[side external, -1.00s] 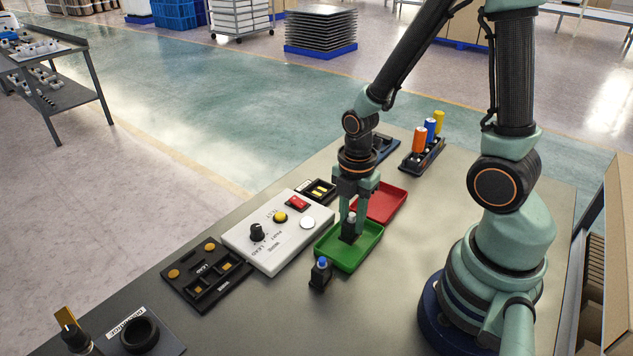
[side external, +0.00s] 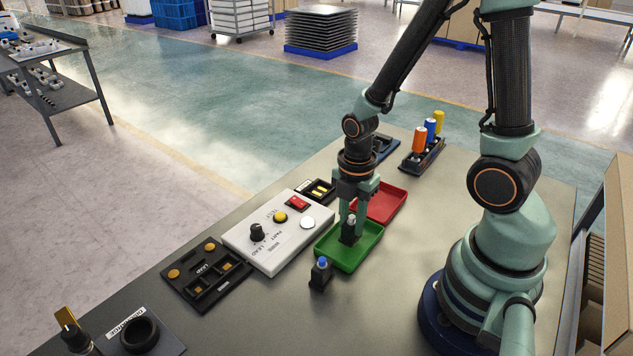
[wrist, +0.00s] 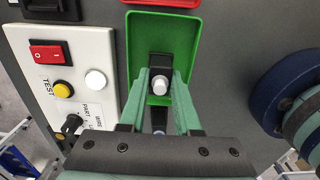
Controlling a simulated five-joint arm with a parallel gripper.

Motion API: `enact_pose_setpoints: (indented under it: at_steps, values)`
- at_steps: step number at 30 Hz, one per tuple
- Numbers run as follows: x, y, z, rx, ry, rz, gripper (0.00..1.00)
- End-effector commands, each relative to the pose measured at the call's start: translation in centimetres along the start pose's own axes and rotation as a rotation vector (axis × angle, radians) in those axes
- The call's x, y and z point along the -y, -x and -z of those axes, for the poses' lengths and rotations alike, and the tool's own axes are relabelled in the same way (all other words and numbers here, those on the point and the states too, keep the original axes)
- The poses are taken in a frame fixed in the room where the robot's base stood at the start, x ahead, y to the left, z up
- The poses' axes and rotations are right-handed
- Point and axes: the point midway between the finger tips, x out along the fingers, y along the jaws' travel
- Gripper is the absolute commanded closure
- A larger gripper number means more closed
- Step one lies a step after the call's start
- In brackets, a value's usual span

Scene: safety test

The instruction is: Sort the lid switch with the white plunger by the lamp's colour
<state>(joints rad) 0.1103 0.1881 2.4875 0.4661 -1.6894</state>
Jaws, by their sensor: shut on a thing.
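The lid switch with the white plunger has a black body (side external: 348,237) and stands roughly upright at the green tray. Its white plunger (wrist: 160,89) shows between the fingers in the wrist view. My gripper (side external: 352,222) is shut on this switch, inside the green tray's outline. I cannot tell whether the switch touches the tray floor. The green tray (side external: 371,246) lies in front of the red tray (side external: 391,203). On the white test box (side external: 262,250), a round white dome (side external: 308,223), likely the lamp, shows no clear colour.
A second black switch with a blue plunger (side external: 321,272) stands just in front of the green tray. The test box carries a red rocker (side external: 297,203), a yellow button (side external: 280,217) and a black knob (side external: 257,232). A black fixture (side external: 205,275) lies left.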

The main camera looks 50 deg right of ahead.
Motion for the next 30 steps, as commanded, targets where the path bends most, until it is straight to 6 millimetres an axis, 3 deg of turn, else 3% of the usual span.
enact_pose_setpoints:
  at_steps: [25, 26, 27, 28, 30]
  values:
    - [0.0, -1.1, 0.0, 0.0, 0.0, 0.0, 1.0]
    - [0.0, -1.1, 0.0, 0.0, 0.0, 0.0, 0.57]
    - [0.0, -1.1, 0.0, 0.0, 0.0, 0.0, 0.42]
    - [0.0, -1.1, 0.0, 0.0, 0.0, 0.0, 0.34]
    - [0.0, -1.1, 0.0, 0.0, 0.0, 0.0, 0.34]
